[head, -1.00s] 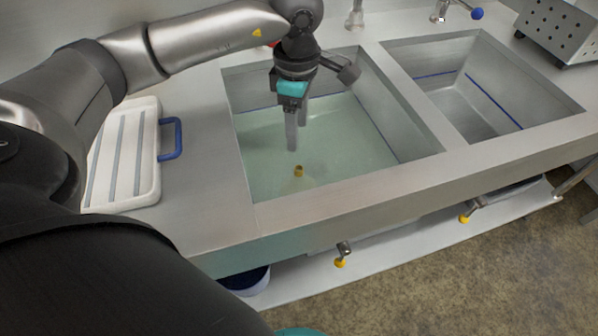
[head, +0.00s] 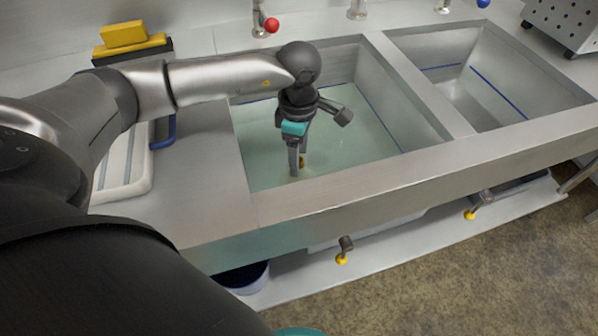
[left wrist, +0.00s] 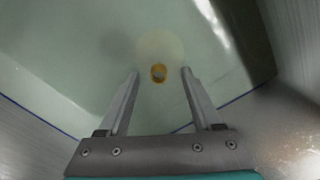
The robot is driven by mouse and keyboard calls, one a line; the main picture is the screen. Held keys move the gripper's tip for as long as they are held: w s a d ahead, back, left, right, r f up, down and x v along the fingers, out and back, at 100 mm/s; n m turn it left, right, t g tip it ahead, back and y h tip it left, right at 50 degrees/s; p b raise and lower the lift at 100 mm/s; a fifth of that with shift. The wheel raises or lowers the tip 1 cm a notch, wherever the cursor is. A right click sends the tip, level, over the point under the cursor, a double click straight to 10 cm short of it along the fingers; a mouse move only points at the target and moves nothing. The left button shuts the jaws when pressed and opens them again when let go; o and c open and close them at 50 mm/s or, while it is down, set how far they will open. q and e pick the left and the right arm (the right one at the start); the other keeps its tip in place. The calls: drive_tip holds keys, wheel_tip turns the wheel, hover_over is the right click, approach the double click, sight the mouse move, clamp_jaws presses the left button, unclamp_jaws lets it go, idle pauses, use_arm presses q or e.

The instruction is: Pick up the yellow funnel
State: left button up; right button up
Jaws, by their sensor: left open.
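The yellow funnel (head: 301,161) is in the water of the left sink basin (head: 352,128). In the head view only a small yellow part shows, partly hidden by a finger of my left gripper (head: 298,165). In the left wrist view the funnel's yellow ring-shaped end (left wrist: 158,74) shows between the tips of my left gripper (left wrist: 159,72), with a paler round shape around it under the water. My left gripper is open and points down, one finger on each side of the ring with gaps between. My right gripper is not in view.
The basin's walls and front rim (head: 350,172) surround my left gripper. A second basin (head: 482,85) is at the right. A white board with a blue handle (head: 128,168) lies on the left counter, below a yellow sponge-like block (head: 123,34). A red-knobbed tap (head: 271,25) stands behind.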

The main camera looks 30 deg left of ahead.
use_arm(q)
drive_tip(key=shift+f+b, duration=0.4)
drive_tip(key=shift+f, duration=1.15)
clamp_jaws()
